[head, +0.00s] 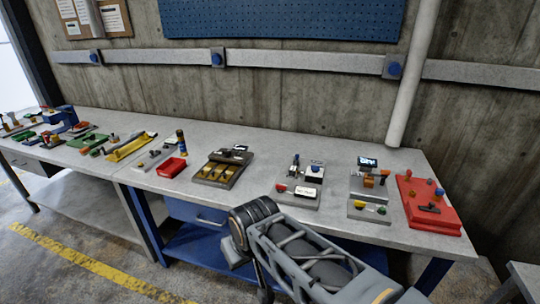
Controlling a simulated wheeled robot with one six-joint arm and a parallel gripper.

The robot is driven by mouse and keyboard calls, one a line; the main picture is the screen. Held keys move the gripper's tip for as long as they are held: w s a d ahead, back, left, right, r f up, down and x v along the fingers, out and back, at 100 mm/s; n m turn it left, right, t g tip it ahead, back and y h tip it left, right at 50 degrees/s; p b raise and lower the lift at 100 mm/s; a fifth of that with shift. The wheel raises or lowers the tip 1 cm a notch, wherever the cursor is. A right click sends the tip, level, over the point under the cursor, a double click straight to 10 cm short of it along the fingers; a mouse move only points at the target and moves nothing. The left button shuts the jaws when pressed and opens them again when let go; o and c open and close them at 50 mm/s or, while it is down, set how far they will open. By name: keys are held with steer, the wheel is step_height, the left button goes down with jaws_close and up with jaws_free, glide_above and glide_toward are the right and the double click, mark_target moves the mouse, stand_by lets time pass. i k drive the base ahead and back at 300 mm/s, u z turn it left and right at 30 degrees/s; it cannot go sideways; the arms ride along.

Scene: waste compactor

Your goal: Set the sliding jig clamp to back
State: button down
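I cannot tell for sure which fixture is the sliding jig clamp, as the parts are small. Several small fixtures stand along the grey bench (300,150). A long yellow fixture (128,148) with dark parts on it lies left of centre. A dark brown tray fixture (217,170) with yellow pieces stands near the middle. A red plate fixture (428,205) with a black handle-like part is at the right end. My arm crosses the lower right, in front of the bench; its fingers do not show.
Grey plate fixtures (297,192) stand right of centre. A white pipe (413,75) runs down the wall behind the bench. Blue drawers (196,212) are below. Open floor lies at lower left.

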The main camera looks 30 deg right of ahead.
mark_target(296, 161)
steer(key=u, duration=0.1)
steer(key=i, duration=0.75)
steer(key=z, duration=0.9)
steer(key=i, duration=0.45)
steer(key=z, duration=0.5)
